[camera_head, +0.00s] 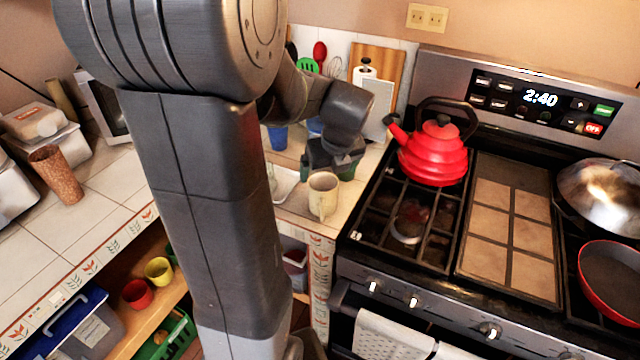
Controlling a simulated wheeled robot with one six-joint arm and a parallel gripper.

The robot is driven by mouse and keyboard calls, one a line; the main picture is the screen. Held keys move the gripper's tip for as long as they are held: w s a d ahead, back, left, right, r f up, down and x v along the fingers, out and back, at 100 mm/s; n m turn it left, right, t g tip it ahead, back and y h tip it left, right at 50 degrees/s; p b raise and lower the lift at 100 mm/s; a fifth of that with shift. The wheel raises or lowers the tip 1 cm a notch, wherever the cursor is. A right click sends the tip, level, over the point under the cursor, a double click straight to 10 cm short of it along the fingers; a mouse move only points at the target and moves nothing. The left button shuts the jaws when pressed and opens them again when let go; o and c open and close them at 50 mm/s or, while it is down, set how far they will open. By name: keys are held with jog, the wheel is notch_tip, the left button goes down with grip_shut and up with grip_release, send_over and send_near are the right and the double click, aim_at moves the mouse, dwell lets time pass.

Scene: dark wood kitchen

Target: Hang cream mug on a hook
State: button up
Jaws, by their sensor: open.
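The cream mug (323,197) stands upright near the front edge of the tiled counter, left of the stove. My gripper (331,170) is just behind and above the mug, pointing down. It is open, and its fingertips are partly hidden by the wrist and the mug. I cannot tell whether it touches the mug. No hook can be made out in this view.
A red kettle (434,152) stands on the stove (400,262) close to the right of my gripper. A cutting board (377,62) and utensils are behind. A blue cup (277,137) stands behind my arm. Red (137,293) and yellow (158,270) cups sit on the lower shelf.

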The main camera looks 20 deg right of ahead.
aim_at(324, 194)
jog(key=shift+s+d+x, duration=0.1)
jog(key=shift+x, duration=2.15)
jog(key=shift+s+d+x, duration=0.1)
jog(key=shift+s+x, duration=0.05)
jog(key=shift+x, duration=2.15)
jog(key=shift+s+d+x, duration=0.1)
jog(key=shift+d+x, duration=0.05)
jog(key=shift+x, duration=2.1)
jog(key=shift+f, duration=0.1)
jog(key=c, duration=1.3)
